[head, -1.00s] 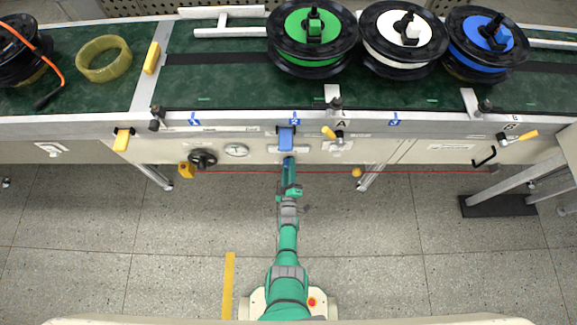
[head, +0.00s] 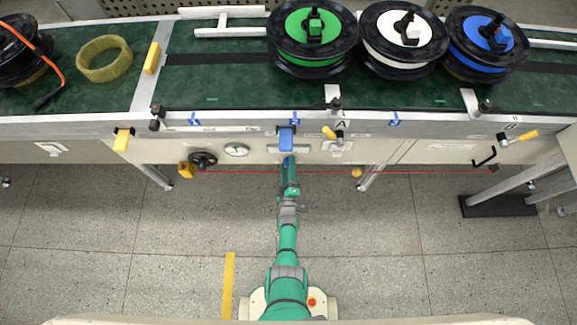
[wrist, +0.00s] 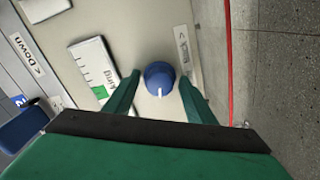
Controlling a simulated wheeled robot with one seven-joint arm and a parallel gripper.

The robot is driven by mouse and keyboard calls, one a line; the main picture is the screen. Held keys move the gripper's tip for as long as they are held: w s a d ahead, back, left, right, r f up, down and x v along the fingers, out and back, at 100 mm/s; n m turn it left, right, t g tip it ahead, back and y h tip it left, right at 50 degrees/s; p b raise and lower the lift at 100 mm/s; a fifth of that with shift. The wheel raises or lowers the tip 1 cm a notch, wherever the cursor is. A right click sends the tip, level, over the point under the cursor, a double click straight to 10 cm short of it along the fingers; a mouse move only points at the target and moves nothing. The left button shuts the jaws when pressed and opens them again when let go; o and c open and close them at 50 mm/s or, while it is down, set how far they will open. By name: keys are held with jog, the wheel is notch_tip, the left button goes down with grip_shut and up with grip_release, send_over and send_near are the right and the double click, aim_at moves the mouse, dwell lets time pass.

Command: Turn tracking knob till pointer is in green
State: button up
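The tracking knob (wrist: 159,78) is a blue round knob with a white line, which points toward the bottom of the wrist view. My gripper (wrist: 160,84) is open, with one green finger on each side of the knob. I cannot tell whether the fingers touch it. A white scale plate (wrist: 86,62) with tick marks and a green patch (wrist: 99,91) lies left of the knob, its lower part partly behind the left finger. I cannot make out a separate pointer on it. In the head view my gripper (head: 288,162) is at the machine's front panel and hides the knob.
A label reading "Back" (wrist: 185,54) is right of the knob. Left on the panel are a dial gauge (head: 236,150), a black handwheel (head: 203,160) and a yellow box (head: 186,170). A red cord (head: 420,172) runs below. A blue part (head: 287,138) sits just above my gripper.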

jog(key=shift+s+d, duration=0.1)
jog(key=shift+d, duration=0.05)
jog(key=s, duration=1)
jog(key=shift+s, duration=0.3)
dwell(0.3)
